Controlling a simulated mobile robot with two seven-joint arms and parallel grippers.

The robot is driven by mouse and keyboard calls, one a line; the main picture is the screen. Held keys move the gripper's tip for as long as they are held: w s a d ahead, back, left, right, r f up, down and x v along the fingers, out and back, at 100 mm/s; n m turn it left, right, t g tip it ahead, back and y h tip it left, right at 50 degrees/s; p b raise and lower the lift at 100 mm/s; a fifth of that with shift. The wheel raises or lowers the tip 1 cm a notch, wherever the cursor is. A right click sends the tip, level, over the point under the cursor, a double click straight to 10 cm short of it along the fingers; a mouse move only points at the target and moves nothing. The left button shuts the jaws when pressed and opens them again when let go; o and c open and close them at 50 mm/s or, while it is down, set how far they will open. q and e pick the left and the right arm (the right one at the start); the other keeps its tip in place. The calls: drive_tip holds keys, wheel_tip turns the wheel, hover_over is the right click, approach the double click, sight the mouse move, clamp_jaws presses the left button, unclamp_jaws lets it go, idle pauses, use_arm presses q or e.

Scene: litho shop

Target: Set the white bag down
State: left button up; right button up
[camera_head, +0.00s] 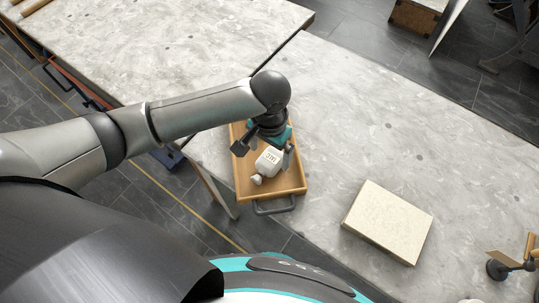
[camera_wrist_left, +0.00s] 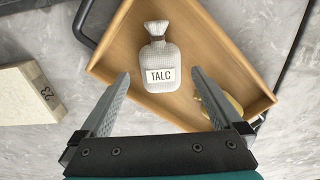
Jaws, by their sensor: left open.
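The white bag (camera_head: 268,161), labelled TALC, lies in a wooden tray (camera_head: 296,188) on the stone-topped table. In the left wrist view the bag (camera_wrist_left: 157,52) lies flat on the floor of the tray (camera_wrist_left: 112,55), its tied neck pointing away from the gripper. My left gripper (camera_head: 265,150) is open above the tray. In the left wrist view its fingers (camera_wrist_left: 161,74) are spread wide, one to each side of the bag's label end, with gaps between them and the bag. My right gripper is not in view.
A yellowish item (camera_wrist_left: 232,103) lies in the tray, partly behind a finger. The tray has a dark handle (camera_head: 273,208). A pale stone slab (camera_head: 388,221) lies to the right. A tool (camera_head: 508,264) stands at the far right. The table between is clear.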

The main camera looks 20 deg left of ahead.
sight(270, 160)
use_arm(q)
wheel_tip(270, 160, up, 8)
drive_tip(key=p, duration=0.1)
drive_tip(key=shift+p, duration=0.35)
drive_tip(key=shift+f, duration=0.1)
